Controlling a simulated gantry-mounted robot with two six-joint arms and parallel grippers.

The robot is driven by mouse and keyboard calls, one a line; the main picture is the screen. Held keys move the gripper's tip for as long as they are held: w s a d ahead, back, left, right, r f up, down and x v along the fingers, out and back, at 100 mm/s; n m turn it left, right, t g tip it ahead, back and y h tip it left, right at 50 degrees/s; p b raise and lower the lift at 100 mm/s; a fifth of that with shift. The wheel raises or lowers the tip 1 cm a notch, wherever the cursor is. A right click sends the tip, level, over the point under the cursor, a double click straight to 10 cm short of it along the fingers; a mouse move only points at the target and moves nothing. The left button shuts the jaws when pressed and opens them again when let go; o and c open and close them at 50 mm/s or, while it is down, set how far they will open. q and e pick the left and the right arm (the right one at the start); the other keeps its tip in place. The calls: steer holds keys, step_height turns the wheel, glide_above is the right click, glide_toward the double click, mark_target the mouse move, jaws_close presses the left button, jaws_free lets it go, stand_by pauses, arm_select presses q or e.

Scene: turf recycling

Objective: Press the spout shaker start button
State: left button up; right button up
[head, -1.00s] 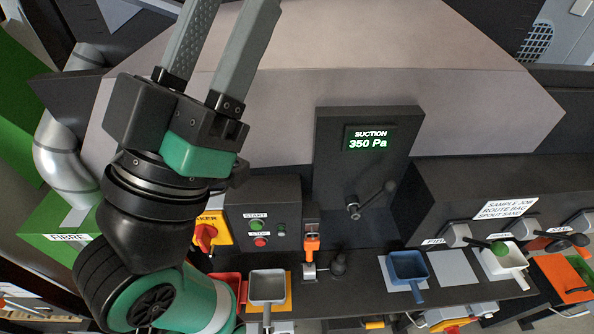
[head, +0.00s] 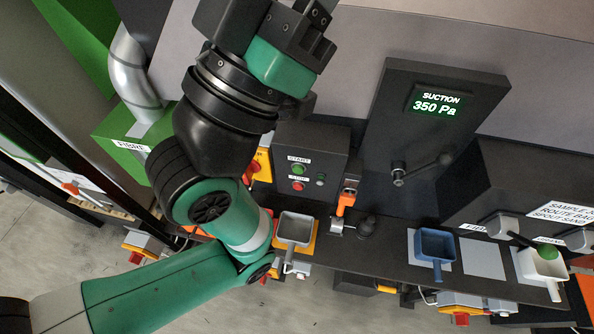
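A dark control box (head: 335,150) in the head view carries a green button (head: 299,169) under a START label. A red button (head: 298,185) sits below it by a STOP label. I cannot read any name on the box tying it to the spout shaker. My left gripper (head: 290,30) shows only its body at the top, above the box in the picture; its fingers are cut off by the frame edge. It is apart from the green button. My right gripper is not in view.
A dark panel (head: 425,130) shows SUCTION 350 Pa and has a lever (head: 420,168). An orange-handled clamp (head: 345,200) stands right of the box. A grey scoop (head: 294,229), blue scoop (head: 435,245) and white scoop (head: 542,265) lie along the dark bench (head: 385,255).

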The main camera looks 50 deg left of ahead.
arm_select(q)
jaws_close()
stand_by(1.4)
